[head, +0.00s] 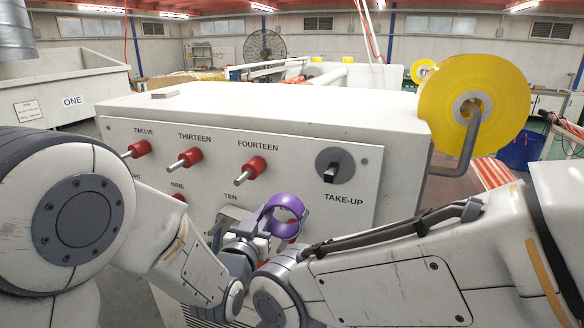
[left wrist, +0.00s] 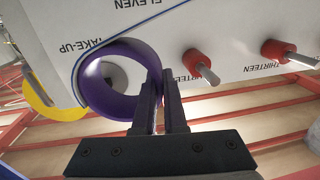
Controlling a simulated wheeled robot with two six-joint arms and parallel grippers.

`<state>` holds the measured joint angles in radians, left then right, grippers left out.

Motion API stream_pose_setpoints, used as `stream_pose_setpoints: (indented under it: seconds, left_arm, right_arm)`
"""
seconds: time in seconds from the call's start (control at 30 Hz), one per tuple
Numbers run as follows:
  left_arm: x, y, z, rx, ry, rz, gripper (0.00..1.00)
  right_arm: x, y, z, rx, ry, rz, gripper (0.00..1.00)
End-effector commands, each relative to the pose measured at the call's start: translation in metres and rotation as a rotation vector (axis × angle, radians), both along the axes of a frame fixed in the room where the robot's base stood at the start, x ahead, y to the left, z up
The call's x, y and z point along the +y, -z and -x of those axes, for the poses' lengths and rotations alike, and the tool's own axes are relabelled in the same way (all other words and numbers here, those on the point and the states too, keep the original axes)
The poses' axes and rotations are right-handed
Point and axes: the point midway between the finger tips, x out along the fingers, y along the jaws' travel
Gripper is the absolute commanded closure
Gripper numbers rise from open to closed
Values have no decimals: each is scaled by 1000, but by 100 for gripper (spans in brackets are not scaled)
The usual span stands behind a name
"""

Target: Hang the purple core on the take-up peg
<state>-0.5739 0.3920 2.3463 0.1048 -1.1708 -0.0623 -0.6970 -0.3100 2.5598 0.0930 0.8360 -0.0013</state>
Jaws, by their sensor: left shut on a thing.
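The purple core (head: 285,200) is an open ring in front of the white panel, below and left of the take-up peg (head: 331,172) in the head view. My left gripper (head: 266,221) is shut on the core's wall. In the left wrist view the fingers (left wrist: 161,82) pinch one side of the core (left wrist: 108,104). In the left wrist view part of the disc (left wrist: 112,73) shows through the ring; the core appears apart from the peg. My right gripper is not visible; its arm crosses the lower right.
Red-based metal pegs, including thirteen (head: 187,158) and fourteen (head: 250,170), stick out of the panel left of the take-up peg. A large yellow tape roll (head: 500,85) hangs on a bent arm at the right. My right forearm lies close below the core.

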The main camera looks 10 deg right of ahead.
Motion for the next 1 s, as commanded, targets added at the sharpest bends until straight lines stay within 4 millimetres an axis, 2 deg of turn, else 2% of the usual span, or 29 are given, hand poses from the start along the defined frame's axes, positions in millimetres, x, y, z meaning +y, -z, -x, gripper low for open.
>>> stream_pose_setpoints:
  seconds: [0.03, 0.1, 0.27, 0.47, 0.93, 1.0]
  left_arm:
    - [-16, -27, 9, -4, 31, 6, 100]
    - [-31, -44, 18, -2, 63, 9, 100]
    - [-51, -66, 32, 5, 107, 11, 100]
    - [-60, -70, 31, 9, 118, 10, 100]
    - [-84, -71, -6, 8, 116, 10, 100]
    - [-88, -68, -12, 8, 116, 12, 100]
  right_arm:
    - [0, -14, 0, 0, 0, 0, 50]
    - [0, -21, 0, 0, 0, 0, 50]
    - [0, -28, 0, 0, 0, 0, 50]
    - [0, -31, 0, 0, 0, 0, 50]
    - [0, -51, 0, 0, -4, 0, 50]
    - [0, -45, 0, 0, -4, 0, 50]
